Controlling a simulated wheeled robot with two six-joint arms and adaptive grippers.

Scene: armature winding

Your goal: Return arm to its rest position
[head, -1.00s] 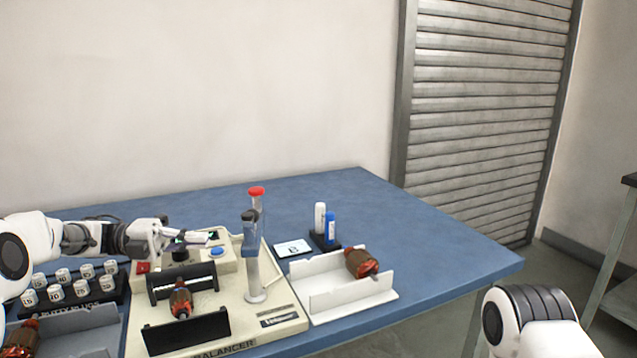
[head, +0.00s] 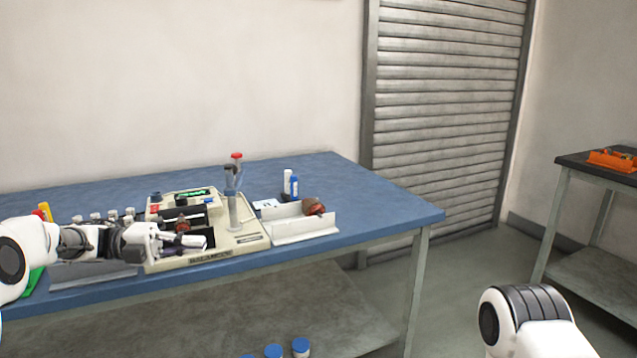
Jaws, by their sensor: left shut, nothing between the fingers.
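My left gripper (head: 184,243) is shut and empty. It comes in from the left and shows in front of the balancer (head: 245,238) on the blue table. My left arm hides the table's left part. One armature (head: 182,224) sits on the balancer between its black supports. Another armature (head: 313,207) lies in the white tray (head: 300,228) to the right. Only a white link of my right arm shows at the lower right; its gripper is out of view.
The blue table (head: 385,212) has free room at its right end. A white and a blue bottle (head: 294,187) stand behind the tray. Blue-capped jars (head: 300,347) stand low under the table. A second table (head: 590,171) with an orange bin (head: 612,160) is at the right.

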